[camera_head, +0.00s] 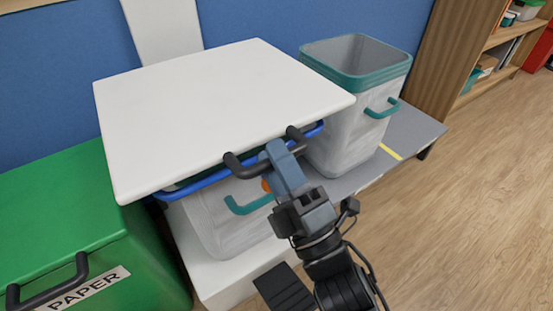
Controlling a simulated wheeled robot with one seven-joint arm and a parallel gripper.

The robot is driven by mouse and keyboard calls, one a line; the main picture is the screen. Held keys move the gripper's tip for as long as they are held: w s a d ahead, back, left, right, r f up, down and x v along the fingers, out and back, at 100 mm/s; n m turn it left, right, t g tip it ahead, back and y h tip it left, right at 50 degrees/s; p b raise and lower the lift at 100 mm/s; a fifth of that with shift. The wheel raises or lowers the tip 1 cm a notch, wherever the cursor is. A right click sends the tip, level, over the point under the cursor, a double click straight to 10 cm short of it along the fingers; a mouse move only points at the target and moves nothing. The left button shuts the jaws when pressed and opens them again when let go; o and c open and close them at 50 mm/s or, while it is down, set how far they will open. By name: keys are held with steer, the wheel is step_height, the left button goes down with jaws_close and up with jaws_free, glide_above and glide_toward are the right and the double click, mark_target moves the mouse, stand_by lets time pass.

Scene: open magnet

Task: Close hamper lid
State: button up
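The hamper's large white lid (215,110) lies nearly flat over a pale bin (225,215) with a blue rim (208,182). A thin dark gap shows between the lid's front edge and the rim. A black bar handle (240,166) sticks out from the lid's front edge. My gripper (276,152) comes up from the lower right, and its blue-grey end overlaps the handle's middle. It hides part of the handle, and I cannot tell whether the fingers are closed around it. A teal handle (248,205) is on the bin's front.
An open pale bin with a teal rim (357,82) stands to the right on a grey platform (415,130). A green paper box (55,215) with a black handle is at the lower left. A wooden shelf (440,60) stands at the upper right. The wood floor (475,220) at right is clear.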

steer(key=shift+r, duration=0.1)
steer(key=v, duration=0.8)
steer(key=shift+p, duration=0.4)
steer(key=s+d+f+m+h, duration=0.5)
steer(key=s+d+m+h, duration=0.4)
steer(key=s+d+m, duration=0.4)
steer(key=s+d+r+m+g+h, duration=0.1)
steer(key=s+d+m+g+h, duration=0.15)
steer(key=s+m, duration=0.4)
steer(key=s+d+r+m+g+h, duration=0.1)
steer(key=s+d+m+g+h, duration=0.15)
steer(key=s+m, duration=0.4)
step_height(320, 180, up, 29)
steer(key=s+n+p, duration=0.1)
steer(key=p, duration=2.7)
steer(key=shift+s+p, duration=0.3)
steer(key=shift+p, duration=0.05)
